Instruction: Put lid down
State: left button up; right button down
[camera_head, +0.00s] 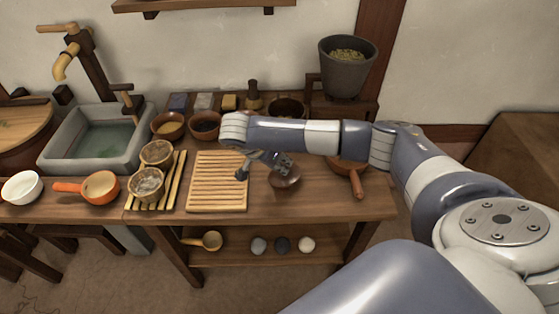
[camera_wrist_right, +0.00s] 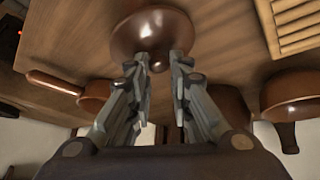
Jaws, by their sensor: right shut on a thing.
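The lid (camera_head: 285,181) is brown, round and glossy, with a small knob. In the head view it is at the right part of the wooden table, just right of the slatted board. My right gripper (camera_head: 281,164) is over it. In the right wrist view the lid (camera_wrist_right: 152,30) lies just beyond the fingertips, and its knob (camera_wrist_right: 156,66) is between the fingers of my right gripper (camera_wrist_right: 161,60), which are shut on it. I cannot tell whether the lid touches the tabletop. My left gripper is not in view.
A slatted board (camera_head: 218,188) lies left of the lid. A brown pan (camera_head: 357,181) is to its right, partly behind my arm. Bowls (camera_head: 206,125) stand at the back, and a grey bucket (camera_head: 346,75) stands at the back right. Bare tabletop (camera_head: 310,205) lies in front of the lid.

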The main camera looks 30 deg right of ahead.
jog(key=shift+f, duration=0.1)
jog(key=c, duration=1.5)
grip_release()
jog(key=shift+o, duration=0.2)
jog(key=shift+r, duration=0.25)
jog(key=shift+a+r, duration=0.25)
jog(key=shift+r, duration=0.05)
jog(key=v, duration=1.1)
